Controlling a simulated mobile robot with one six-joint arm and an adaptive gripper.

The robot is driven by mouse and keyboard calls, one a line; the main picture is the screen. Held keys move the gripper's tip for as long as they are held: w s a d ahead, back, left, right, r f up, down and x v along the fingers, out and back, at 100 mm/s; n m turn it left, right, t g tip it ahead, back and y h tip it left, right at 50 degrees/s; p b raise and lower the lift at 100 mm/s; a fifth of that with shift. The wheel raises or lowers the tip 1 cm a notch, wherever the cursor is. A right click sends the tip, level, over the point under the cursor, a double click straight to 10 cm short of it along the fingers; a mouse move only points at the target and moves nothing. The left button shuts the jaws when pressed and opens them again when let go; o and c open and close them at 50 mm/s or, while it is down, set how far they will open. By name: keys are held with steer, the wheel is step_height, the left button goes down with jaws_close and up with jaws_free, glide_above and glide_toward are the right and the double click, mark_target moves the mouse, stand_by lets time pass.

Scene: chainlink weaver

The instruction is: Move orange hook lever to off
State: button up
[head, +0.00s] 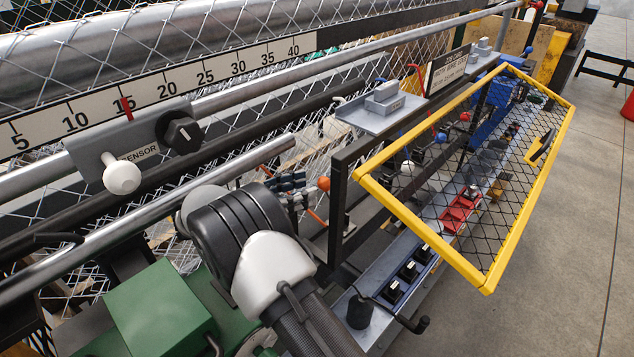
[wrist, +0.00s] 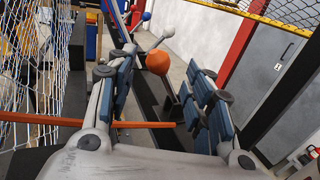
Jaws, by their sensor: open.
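The orange ball knob (wrist: 158,61) of a lever shows in the wrist view between the tips of my gripper's fingers or just beyond them; the depth is hard to tell. In the head view the orange knob (head: 323,184) is just right of my gripper (head: 292,190). My gripper (wrist: 160,84) is open, with one blue-padded finger on each side and a gap around the knob. A thin orange rod (wrist: 60,119) crosses low between the fingers in the wrist view. The lever's shaft is largely hidden.
A yellow-framed mesh guard (head: 420,226) and a dark post stand to the right. Wire mesh (wrist: 22,50) is at the left of the wrist view. White and blue knobs (wrist: 146,16) lie beyond.

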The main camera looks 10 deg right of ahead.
mark_target(324, 182)
steer(key=b+x, duration=0.1)
steer(key=x, duration=0.5)
steer(key=shift+w+d, duration=0.1)
steer(key=shift+d, duration=0.05)
jaws_close()
stand_by(0.4)
